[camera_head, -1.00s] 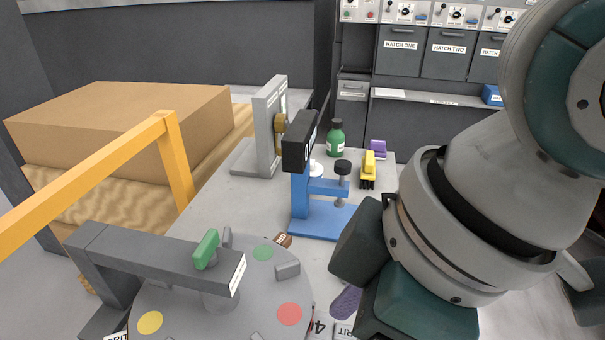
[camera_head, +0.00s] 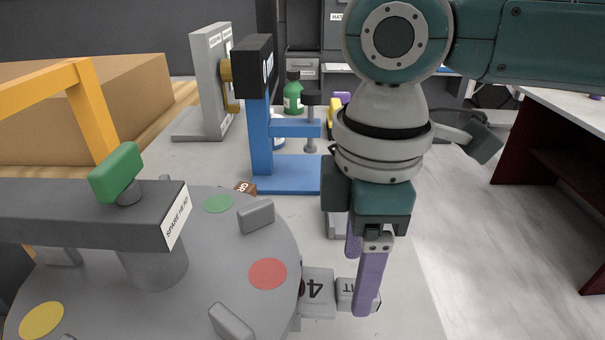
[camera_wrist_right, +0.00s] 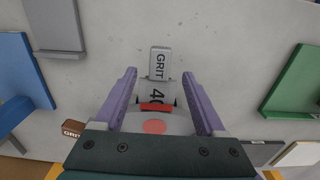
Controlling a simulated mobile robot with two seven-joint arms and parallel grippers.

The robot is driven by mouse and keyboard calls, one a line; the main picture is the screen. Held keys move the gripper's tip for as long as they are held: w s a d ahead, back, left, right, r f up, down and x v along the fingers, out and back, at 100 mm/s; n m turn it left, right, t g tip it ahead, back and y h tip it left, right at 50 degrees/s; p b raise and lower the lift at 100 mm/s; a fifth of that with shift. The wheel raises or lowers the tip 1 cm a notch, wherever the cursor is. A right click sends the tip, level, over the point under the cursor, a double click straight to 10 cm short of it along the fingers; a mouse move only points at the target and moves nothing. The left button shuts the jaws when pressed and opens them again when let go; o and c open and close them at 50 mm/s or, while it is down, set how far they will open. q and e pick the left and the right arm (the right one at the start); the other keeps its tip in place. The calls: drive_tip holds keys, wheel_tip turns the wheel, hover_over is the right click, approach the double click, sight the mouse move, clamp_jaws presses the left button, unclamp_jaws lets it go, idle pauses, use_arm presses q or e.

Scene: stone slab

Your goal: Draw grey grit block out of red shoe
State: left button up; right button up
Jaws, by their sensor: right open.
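The grey grit block (camera_head: 317,290) lies at the right edge of the round grey turntable (camera_head: 230,300), with "40" on its wide part and "GRIT" on a narrower end. It also shows in the wrist view (camera_wrist_right: 159,63). The red shoe (camera_wrist_right: 157,107) shows as a red strip at the block's turntable end; in the head view only a sliver of it shows. My right gripper (camera_head: 360,285) points down over the block's outer end, with purple fingers open. In the wrist view the fingers stand either side of the block, apart from it. My left gripper is out of view.
A grey arm labelled "SPARE HEAD" (camera_head: 85,212) with a green knob (camera_head: 116,172) crosses the turntable. A blue press (camera_head: 262,130) stands behind. A brown grit block (camera_head: 245,187) lies by the turntable's back edge. A green bottle (camera_head: 293,95) stands farther back. Bare slab lies right of my gripper.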

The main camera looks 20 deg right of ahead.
sight(322, 293)
drive_tip(key=shift+f, duration=1.85)
clamp_jaws()
